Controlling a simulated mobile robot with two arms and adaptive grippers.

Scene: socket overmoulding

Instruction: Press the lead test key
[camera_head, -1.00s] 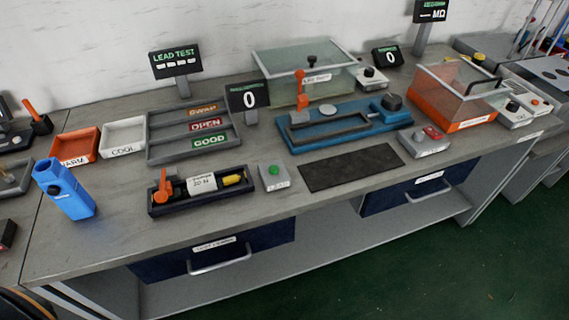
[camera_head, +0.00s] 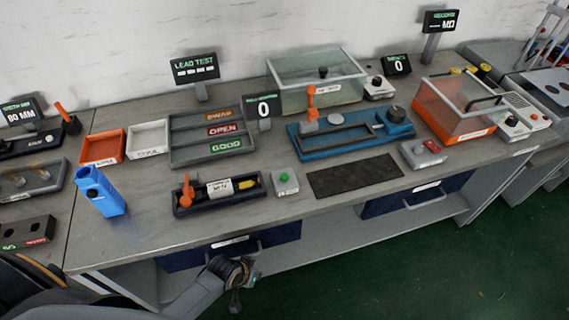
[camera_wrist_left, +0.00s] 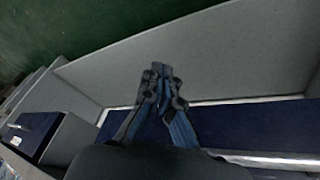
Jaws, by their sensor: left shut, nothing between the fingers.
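A small grey box with a green button (camera_head: 286,182) sits near the table's front edge, left of a dark mat. Another grey box with a red button (camera_head: 423,153) sits to the mat's right. I cannot read which one is the lead test key. The LEAD TEST display (camera_head: 195,69) stands at the back, showing white dashes. My left gripper (camera_wrist_left: 160,75) is shut and empty in the left wrist view, over the blue drawer fronts and grey shelf. In the head view my left gripper (camera_head: 237,280) is in front of the table, below the green-button box and apart from it. My right gripper is not in view.
A dark tray with an orange lever (camera_head: 186,190) is left of the green button. A blue fixture (camera_head: 350,137) lies behind the dark mat (camera_head: 355,178). A blue upright holder (camera_head: 101,192) stands at left. A drawer handle (camera_head: 424,203) juts from the table front.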

